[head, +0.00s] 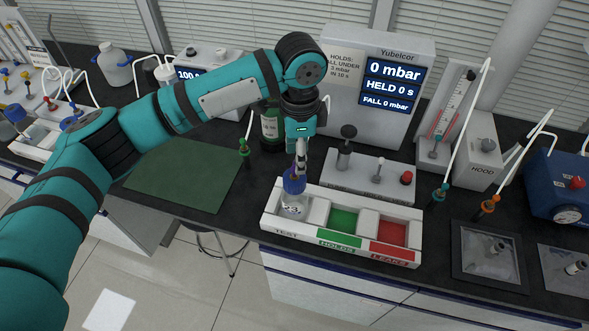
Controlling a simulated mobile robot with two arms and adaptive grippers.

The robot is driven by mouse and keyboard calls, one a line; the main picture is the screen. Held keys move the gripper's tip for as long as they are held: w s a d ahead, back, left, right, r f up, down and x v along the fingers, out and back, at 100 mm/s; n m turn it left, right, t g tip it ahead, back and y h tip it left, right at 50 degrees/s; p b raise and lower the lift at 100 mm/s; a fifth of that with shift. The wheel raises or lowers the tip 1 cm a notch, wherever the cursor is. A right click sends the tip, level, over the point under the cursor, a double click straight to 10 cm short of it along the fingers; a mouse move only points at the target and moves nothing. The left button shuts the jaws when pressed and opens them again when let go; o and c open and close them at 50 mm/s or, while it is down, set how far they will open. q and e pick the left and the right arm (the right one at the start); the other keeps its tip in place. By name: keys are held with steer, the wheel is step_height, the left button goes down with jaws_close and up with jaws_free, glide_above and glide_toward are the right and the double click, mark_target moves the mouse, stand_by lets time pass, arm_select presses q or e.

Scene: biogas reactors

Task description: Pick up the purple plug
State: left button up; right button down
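My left arm reaches in from the left, and its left gripper (298,170) points down just above a small clear bottle (293,206) with a blue cap (293,184). The bottle stands in the left compartment of a white tray (282,233). The fingers look narrow and close to the cap; I cannot tell whether they touch it or hold anything. I cannot make out a clearly purple plug; it may be small or hidden at the fingertips. My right gripper is not in view.
The tray's other compartments are green (342,221) and red (392,233). Behind it stand a white valve block (350,184) and a display unit (345,105) reading 0 mbar. Plugs on tubes are green (244,147) and orange (489,205). A green mat (185,175) is clear.

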mark_target(294, 167)
arm_select(q)
steer(key=f+p, duration=0.1)
steer(key=f, duration=0.1)
steer(key=a+f+p, duration=0.1)
steer(key=f, duration=0.1)
steer(key=shift+w+f, duration=0.2)
steer(key=shift+f, duration=0.6)
jaws_close()
